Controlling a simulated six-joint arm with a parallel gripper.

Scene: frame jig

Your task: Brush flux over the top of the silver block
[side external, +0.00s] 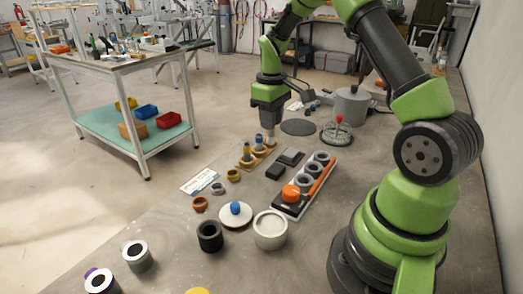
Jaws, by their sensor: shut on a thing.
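My gripper (270,130) points straight down near the back of the bench, just right of a small wooden stand (246,163). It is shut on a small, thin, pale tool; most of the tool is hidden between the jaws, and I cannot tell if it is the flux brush. The stand holds short pieces with blue and yellow tops. Two dark grey blocks, a far one (291,157) and a near one (275,172), lie right of and below the gripper. I cannot pick out a clearly silver block.
A tray (303,200) holds several grey rings, an orange piece and an orange bar. Cups, a black one (210,237) and a white one (270,231), stand in front.

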